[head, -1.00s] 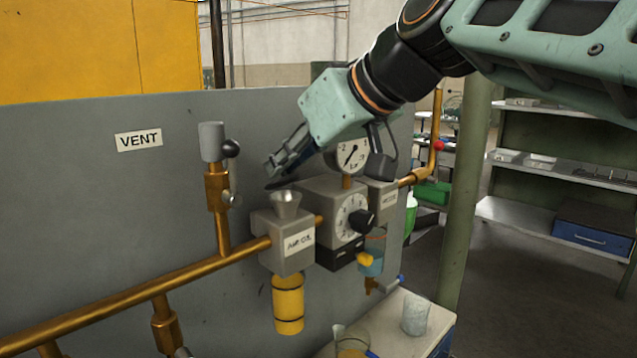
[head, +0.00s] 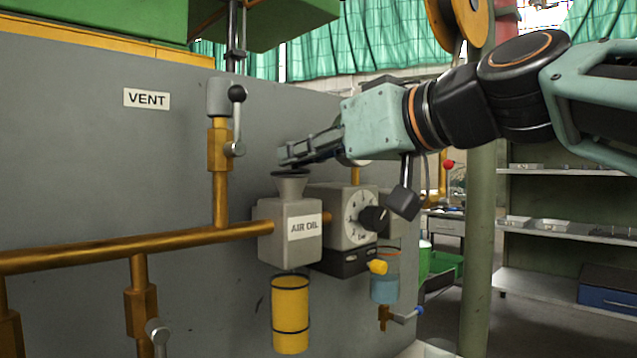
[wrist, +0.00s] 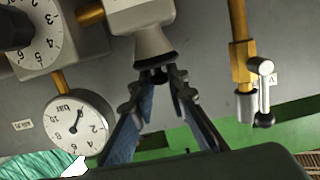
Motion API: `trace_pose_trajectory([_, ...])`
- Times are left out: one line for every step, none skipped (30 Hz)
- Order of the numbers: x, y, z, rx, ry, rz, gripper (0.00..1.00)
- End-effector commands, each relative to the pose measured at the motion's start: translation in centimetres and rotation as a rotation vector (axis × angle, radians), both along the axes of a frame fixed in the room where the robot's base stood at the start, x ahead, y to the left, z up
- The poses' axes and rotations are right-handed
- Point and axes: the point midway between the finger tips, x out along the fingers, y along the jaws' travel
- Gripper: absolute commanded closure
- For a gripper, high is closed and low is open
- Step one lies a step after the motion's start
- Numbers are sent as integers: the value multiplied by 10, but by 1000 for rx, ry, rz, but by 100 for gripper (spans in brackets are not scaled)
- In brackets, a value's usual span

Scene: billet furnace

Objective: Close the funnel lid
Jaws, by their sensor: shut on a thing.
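The grey funnel (head: 290,187) stands on top of the grey box labelled AIR OIL. Its dark, thin lid (head: 290,173) lies nearly level across the funnel mouth in the head view; I cannot tell if it is fully seated. My gripper (head: 284,157) is just above the lid, reaching in from the right. In the wrist view the funnel (wrist: 155,45) is straight ahead of the fingertips (wrist: 160,76). The fingers are close together at the funnel rim, shut on a small dark part of the lid, mostly hidden between them.
A vent valve with a black-knobbed lever (head: 237,120) stands left of the funnel. A dial box (head: 350,217) is close on the right, with a pressure gauge (wrist: 78,123) near my gripper. A yellow cylinder (head: 290,313) hangs below the AIR OIL box (head: 285,238).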

Motion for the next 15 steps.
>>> trace_pose_trajectory([-1, -1, -6, 14, -11, 1, 100])
trace_pose_trajectory([-1, -1, -7, 22, -18, 1, 100])
trace_pose_trajectory([-1, -1, -7, 30, -27, 1, 100])
trace_pose_trajectory([-1, -1, -7, 38, -32, 1, 100])
trace_pose_trajectory([-1, -1, -7, 45, -38, 1, 100])
trace_pose_trajectory([-2, -1, -7, 52, -44, 1, 100])
trace_pose_trajectory([-2, -1, -7, 57, -50, 1, 100])
trace_pose_trajectory([-2, -1, -7, 62, -55, 1, 100])
trace_pose_trajectory([-2, -2, -8, 69, -60, 2, 100])
trace_pose_trajectory([-2, -2, -8, 73, -64, 2, 100])
trace_pose_trajectory([-2, -2, -8, 76, -66, 2, 100])
trace_pose_trajectory([-2, -2, -8, 81, -70, 1, 100])
trace_pose_trajectory([-2, -2, -8, 83, -74, 0, 100])
trace_pose_trajectory([-2, -3, -7, 85, -76, 0, 100])
trace_pose_trajectory([-2, -3, -7, 88, -79, 0, 100])
